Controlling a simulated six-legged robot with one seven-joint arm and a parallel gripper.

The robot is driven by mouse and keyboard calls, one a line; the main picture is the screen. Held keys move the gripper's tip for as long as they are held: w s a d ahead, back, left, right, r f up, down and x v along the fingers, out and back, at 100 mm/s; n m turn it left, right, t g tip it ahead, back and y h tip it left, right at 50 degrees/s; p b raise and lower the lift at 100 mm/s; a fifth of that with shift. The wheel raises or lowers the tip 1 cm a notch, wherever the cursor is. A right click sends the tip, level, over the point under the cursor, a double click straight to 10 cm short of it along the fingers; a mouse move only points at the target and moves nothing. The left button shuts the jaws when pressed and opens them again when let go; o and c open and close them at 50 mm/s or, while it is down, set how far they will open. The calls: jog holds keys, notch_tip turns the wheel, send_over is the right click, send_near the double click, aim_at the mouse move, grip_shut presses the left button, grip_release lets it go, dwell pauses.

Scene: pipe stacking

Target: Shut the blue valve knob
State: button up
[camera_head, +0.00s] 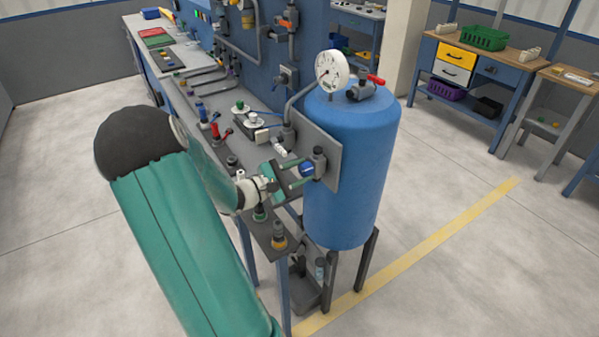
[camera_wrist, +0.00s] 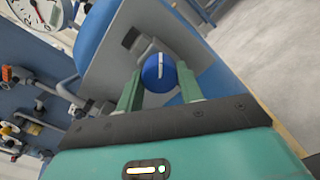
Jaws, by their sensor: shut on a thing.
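The blue valve knob (camera_head: 306,169) sits on a grey valve at the plate beside the blue tank. In the wrist view the round knob (camera_wrist: 159,73) has a white line across its face, running nearly up and down in the picture. My gripper (camera_head: 299,175) reaches it from the left. In the wrist view the green fingers of my gripper (camera_wrist: 160,85) lie on either side of the knob, shut on it. The valve body (camera_wrist: 131,42) shows behind the knob. The exact finger contact is hard to see.
The blue tank (camera_head: 352,165) stands to the right, with a white dial gauge (camera_head: 332,70) and a red-handled valve (camera_head: 375,80) on top. A grey bench (camera_head: 190,95) with several fittings runs along the left. Open floor (camera_head: 455,270) lies to the right.

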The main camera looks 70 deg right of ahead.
jog(key=m, duration=0.3)
jog(key=shift+w+m, duration=0.1)
jog(key=shift+m, duration=2.1)
jog(key=o, duration=1)
jog(key=v, duration=1.3)
jog(key=shift+w+a, duration=0.3)
